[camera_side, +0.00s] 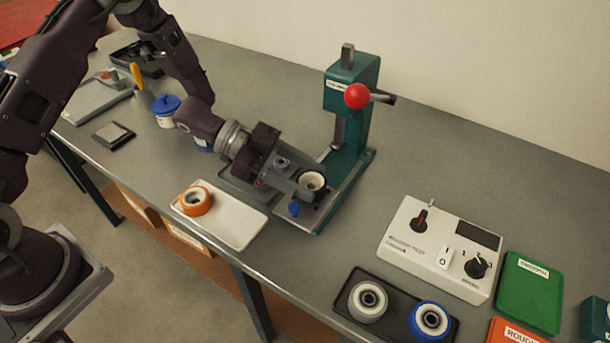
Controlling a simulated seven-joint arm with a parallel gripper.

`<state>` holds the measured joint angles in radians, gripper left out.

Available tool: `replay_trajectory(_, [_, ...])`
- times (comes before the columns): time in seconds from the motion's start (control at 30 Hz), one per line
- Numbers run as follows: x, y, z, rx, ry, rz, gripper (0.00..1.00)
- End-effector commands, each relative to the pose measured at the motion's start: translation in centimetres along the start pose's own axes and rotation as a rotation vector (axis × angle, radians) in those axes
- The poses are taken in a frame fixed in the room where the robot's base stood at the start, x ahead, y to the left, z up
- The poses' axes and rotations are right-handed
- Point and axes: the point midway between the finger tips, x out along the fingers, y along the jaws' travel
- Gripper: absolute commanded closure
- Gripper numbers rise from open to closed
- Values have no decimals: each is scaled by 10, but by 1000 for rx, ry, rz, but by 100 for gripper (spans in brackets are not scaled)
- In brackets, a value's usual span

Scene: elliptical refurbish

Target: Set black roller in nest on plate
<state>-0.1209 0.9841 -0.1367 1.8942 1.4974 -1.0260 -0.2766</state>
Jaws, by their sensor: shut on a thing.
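My gripper (300,188) reaches in from the left, low over the grey plate (318,215) at the foot of the green press. Its fingers are shut on a small round roller (313,181) with a pale ring face and a dark centre, which I take to be the black roller. The fingers hide part of its side. The roller is at the plate, but I cannot tell whether it sits in the nest or just above it. The nest itself is hidden by the gripper and the roller. A blue knob (293,208) shows at the plate's front left.
The green press (352,85) with a red-balled lever (357,96) stands right behind the plate. A white tray (236,226) with an orange roller (196,201) lies front left. A control box (440,245) and a black tray (391,325) with two rollers are at right.

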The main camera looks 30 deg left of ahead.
Motion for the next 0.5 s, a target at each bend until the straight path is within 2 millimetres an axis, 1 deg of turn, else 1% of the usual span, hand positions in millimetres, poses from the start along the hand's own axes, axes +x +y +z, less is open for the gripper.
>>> replay_trajectory(0.5, [2, 0, 5, -1, 1, 0, 88])
